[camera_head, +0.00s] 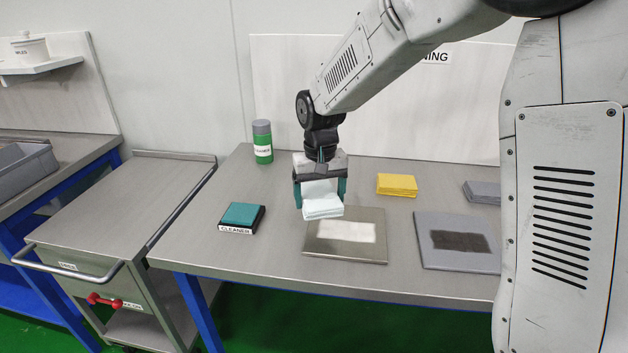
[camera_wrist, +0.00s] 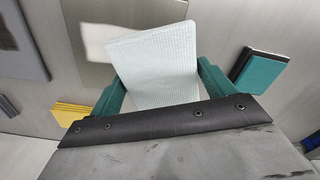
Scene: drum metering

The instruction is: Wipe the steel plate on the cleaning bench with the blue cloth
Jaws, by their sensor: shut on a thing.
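My gripper (camera_head: 320,190) is shut on a folded, very pale bluish-white cloth (camera_head: 323,206); the cloth also shows between the teal fingers in the wrist view (camera_wrist: 155,65). The cloth hangs at the far left edge of the steel plate (camera_head: 372,252), seemingly a little above it. The plate lies flat on the cleaning bench (camera_head: 230,260) and bears a whitish rectangular patch (camera_head: 346,231). In the wrist view the plate (camera_wrist: 85,75) is partly hidden behind the cloth.
A blue-grey plate (camera_head: 470,264) with a dark patch lies to the right. A yellow folded cloth (camera_head: 397,185) and grey cloths (camera_head: 482,192) lie behind. A teal-topped CLEANER pad (camera_head: 242,215) and green bottle (camera_head: 262,142) stand left. A trolley (camera_head: 120,205) adjoins the bench.

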